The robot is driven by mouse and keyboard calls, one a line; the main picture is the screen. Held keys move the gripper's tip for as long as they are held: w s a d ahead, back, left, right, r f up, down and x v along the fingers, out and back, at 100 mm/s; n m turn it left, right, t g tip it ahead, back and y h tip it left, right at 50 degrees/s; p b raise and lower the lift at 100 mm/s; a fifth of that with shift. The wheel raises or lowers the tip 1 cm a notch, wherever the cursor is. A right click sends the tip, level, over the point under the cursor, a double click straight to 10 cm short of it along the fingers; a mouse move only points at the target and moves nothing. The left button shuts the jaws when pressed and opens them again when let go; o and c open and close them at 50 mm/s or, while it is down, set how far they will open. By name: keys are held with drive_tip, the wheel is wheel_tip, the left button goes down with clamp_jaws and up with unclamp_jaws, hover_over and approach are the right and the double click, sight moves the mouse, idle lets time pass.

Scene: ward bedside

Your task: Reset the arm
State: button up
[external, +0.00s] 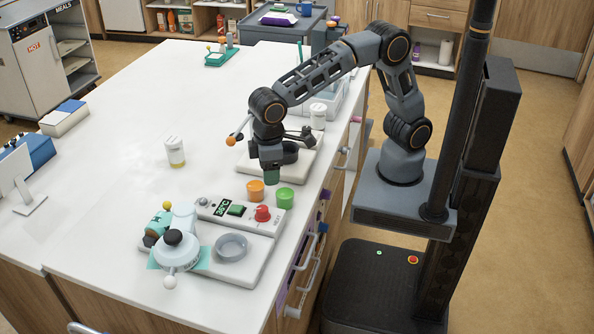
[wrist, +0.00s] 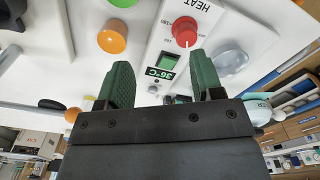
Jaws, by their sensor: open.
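My gripper (external: 272,174) hangs from my bent arm over the white counter (external: 110,190), pointing down, just behind the orange cup (external: 256,190). In the wrist view, my gripper (wrist: 161,78) shows its two green fingers spread apart with nothing between them. Beyond the fingers, the white heater unit (external: 225,210) shows its 36°C display and red knob (wrist: 185,31). The orange cup (wrist: 113,37) lies up and to the left of the fingers there. Whether the fingertips touch anything is hard to tell.
A green cup (external: 286,198) stands beside the orange one. A grey dish (external: 231,247) and a teal-and-white sealing device (external: 176,250) are at the front. A white bottle (external: 318,116) stands behind my gripper; another bottle (external: 175,152) stands left. The counter's middle left is clear.

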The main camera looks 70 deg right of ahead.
drive_tip(key=s+d+m+t, duration=0.1)
drive_tip(key=s+d+m, duration=0.2)
drive_tip(key=d, duration=1.3)
drive_tip(key=s+d+r+m+t, duration=0.1)
drive_tip(key=s+d, duration=0.3)
drive_tip(key=d, duration=1.3)
drive_tip(key=shift+r+m+t, duration=0.3)
drive_tip(key=shift+m+t, duration=0.5)
drive_tip(key=shift+m, duration=0.1)
